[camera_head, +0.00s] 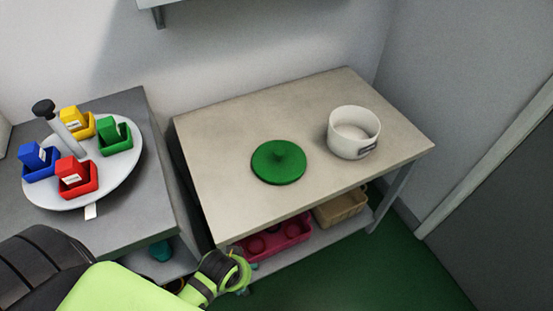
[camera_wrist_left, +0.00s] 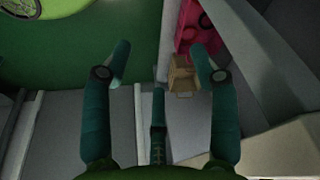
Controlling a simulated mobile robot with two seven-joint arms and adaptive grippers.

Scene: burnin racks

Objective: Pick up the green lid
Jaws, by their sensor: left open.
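In the head view my left arm is low at the left, below the table's front edge. My right gripper is not in view.
A grey table (camera_head: 145,205) at left holds a round white tray (camera_head: 127,160) with yellow, green, red and blue bins and a black-knobbed post. A pink crate (camera_head: 272,242) and tan basket (camera_head: 341,208) sit on the shelf under the beige table. A wall shelf hangs above.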

